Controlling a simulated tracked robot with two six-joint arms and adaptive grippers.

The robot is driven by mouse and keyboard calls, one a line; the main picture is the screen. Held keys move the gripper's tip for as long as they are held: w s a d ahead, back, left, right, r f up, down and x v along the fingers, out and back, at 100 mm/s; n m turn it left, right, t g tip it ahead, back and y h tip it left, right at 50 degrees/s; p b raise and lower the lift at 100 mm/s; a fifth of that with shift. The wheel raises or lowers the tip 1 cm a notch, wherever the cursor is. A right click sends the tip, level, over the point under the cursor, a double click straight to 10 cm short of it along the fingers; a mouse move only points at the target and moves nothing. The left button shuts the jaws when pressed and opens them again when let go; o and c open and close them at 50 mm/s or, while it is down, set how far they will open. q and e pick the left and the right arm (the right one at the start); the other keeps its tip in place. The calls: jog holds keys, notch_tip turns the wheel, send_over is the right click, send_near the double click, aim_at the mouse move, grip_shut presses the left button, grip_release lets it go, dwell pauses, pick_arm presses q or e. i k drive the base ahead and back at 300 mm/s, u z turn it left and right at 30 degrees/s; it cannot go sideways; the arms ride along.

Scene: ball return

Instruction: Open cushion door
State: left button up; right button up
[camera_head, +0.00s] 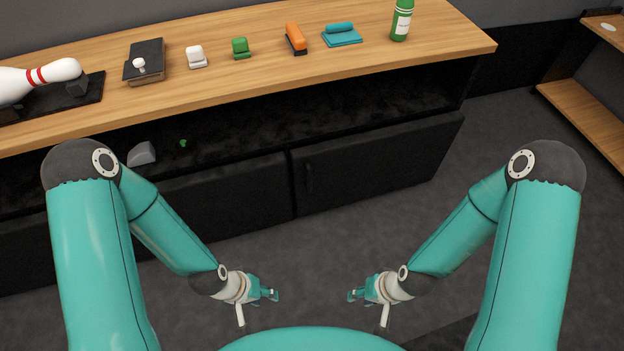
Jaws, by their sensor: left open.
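The counter has black cabinet doors below it. The right door (375,160) looks shut and has a small dark handle (307,177) near its left edge. The left door (225,192) beside it also looks shut and is partly behind my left arm. I cannot tell from the picture which one is the cushion door. My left gripper (274,294) is open and empty, low in front of the cabinet. My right gripper (352,295) is to its right, apart from the doors, with no object visible in it; its fingers are too small to judge.
The wooden counter (230,75) bears a bowling pin (40,78), a dark box (146,62), small white, green and orange items, a teal item (341,36) and a green bottle (401,20). An open dark shelf holds a grey piece (142,153). Floor before the doors is clear.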

aim_at(332, 174)
jog(key=u, duration=0.1)
jog(key=i, duration=1)
jog(key=z, duration=0.1)
